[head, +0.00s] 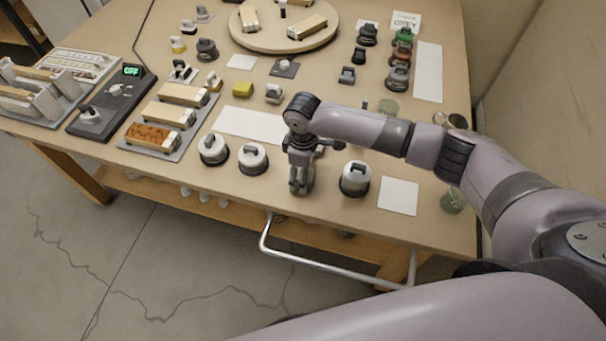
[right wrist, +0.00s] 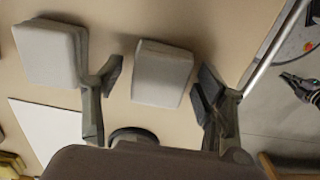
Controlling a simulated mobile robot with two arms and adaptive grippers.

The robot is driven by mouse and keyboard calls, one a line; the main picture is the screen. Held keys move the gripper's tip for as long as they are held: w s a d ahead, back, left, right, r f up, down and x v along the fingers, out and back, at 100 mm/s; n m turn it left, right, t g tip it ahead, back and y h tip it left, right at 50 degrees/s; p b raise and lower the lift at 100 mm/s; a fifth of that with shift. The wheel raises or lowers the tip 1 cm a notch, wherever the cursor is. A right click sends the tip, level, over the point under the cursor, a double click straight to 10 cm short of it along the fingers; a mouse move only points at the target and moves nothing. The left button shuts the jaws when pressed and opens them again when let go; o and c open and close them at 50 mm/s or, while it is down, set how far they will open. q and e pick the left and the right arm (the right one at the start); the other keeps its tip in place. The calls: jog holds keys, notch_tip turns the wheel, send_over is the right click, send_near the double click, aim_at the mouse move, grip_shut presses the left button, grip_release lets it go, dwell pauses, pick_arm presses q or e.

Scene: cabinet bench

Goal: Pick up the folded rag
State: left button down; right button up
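My right gripper (head: 301,184) points down over the front of the bench, between two lidded pots. In the right wrist view its fingers (right wrist: 158,84) stand wide apart. A pale, rounded, folded-looking block (right wrist: 162,74) lies between them, close to the right finger.
White-and-black pots stand left (head: 252,158) and right (head: 355,180) of the gripper. A white sheet (head: 250,124) lies behind; another (head: 398,196) lies at the right. A metal rail (head: 330,268) runs along the front edge. A yellow block (head: 243,89) sits further back.

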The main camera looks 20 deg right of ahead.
jog(key=c, duration=0.8)
jog(key=shift+r, duration=0.15)
notch_tip(320, 180, up, 20)
jog(key=shift+f, duration=0.1)
